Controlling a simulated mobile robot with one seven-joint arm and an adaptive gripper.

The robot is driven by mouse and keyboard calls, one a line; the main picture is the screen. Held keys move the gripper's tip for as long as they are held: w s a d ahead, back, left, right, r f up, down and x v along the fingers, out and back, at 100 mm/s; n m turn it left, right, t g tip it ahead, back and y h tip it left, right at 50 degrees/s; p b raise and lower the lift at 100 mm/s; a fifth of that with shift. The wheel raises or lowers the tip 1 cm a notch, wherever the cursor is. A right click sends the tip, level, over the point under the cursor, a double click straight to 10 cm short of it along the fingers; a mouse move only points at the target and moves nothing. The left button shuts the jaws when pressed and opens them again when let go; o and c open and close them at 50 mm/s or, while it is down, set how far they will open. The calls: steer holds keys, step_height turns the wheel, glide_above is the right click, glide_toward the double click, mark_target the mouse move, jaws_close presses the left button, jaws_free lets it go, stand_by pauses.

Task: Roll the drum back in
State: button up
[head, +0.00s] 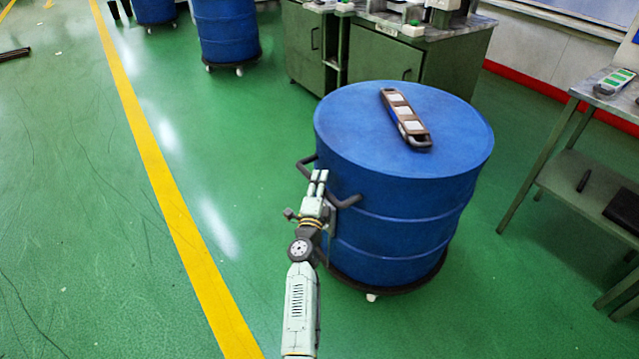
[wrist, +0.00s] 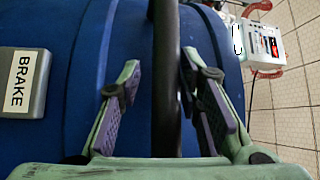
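The large blue drum (head: 400,215) stands upright on a dark wheeled dolly (head: 395,283), with a white caster showing below. A dark bar handle (head: 346,202) sticks out from its left side. A brown-framed bar with pale blocks (head: 405,117) lies on the lid. My gripper (head: 318,182) is at the handle. In the wrist view my gripper (wrist: 165,105) is open, with one finger on each side of the dark handle (wrist: 166,60) and gaps between the pads and the bar. A grey plate marked BRAKE (wrist: 22,82) is on the left there, beside the blue drum wall (wrist: 75,35).
Two more blue drums (head: 227,32) (head: 155,10) stand at the back left. Green cabinets (head: 385,55) stand close behind the drum, and a metal bench (head: 565,170) is at the right. A yellow floor line (head: 160,180) runs along the left. Green floor beyond it is mostly clear.

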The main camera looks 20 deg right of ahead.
steer(key=shift+o, duration=0.3)
steer(key=shift+w+a+r, duration=0.1)
steer(key=shift+a+r, duration=0.05)
steer(key=shift+a, duration=0.05)
steer(key=shift+a, duration=0.2)
steer(key=v, duration=1.1)
steer(key=shift+s, duration=0.45)
